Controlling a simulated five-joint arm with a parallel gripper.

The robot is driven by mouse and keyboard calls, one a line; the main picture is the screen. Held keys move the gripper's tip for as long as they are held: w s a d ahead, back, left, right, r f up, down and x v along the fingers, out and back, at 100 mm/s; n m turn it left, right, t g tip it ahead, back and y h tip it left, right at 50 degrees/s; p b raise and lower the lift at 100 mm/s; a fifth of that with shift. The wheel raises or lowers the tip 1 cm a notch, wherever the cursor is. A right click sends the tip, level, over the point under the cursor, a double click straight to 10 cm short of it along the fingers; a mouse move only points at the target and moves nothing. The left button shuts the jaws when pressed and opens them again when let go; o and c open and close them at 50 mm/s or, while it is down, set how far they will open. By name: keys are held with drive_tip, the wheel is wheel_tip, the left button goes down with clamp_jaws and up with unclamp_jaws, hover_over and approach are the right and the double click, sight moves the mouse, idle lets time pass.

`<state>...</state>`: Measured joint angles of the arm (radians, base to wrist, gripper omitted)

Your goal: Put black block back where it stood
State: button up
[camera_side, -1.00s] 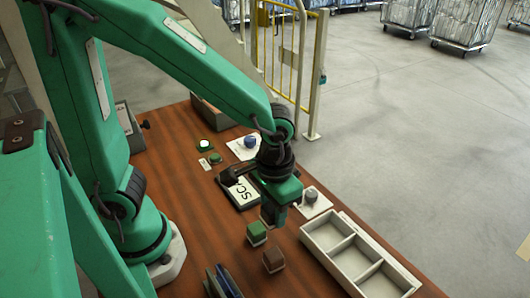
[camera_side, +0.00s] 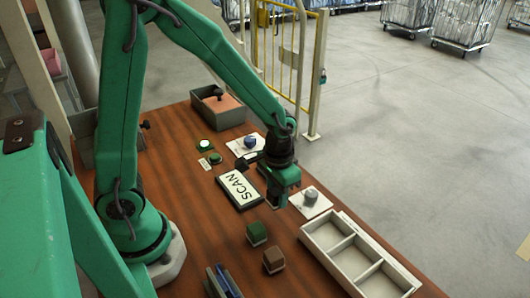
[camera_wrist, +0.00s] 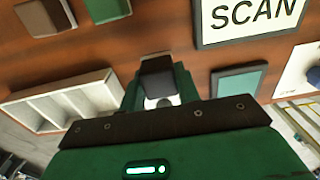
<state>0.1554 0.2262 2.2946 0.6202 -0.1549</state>
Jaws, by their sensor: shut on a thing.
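My gripper (camera_side: 279,192) is shut on the black block (camera_wrist: 157,78). In the wrist view the block sits between the fingers, its dark face towards the camera. In the side view only a dark sliver of it shows below the fingers, and I cannot tell whether it touches the table. The gripper is right of the SCAN pad (camera_side: 241,190) and left of the grey knob on its white card (camera_side: 311,196). The green block (camera_side: 257,233) and brown block (camera_side: 274,260) stand on the table nearer the front.
A white three-compartment tray (camera_side: 355,255) lies at the right edge, its compartments empty. A blue folder rack (camera_side: 223,281) stands at the front. Bare wood lies left of the blocks.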

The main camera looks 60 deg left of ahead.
sight(277, 190)
drive_tip(key=shift+f, duration=0.1)
drive_tip(key=shift+f, duration=1.9)
drive_tip(key=shift+f, duration=0.15)
drive_tip(key=o, duration=1)
drive_tip(key=shift+o, duration=0.2)
drive_tip(key=shift+r, duration=0.2)
drive_tip(key=shift+r, duration=6)
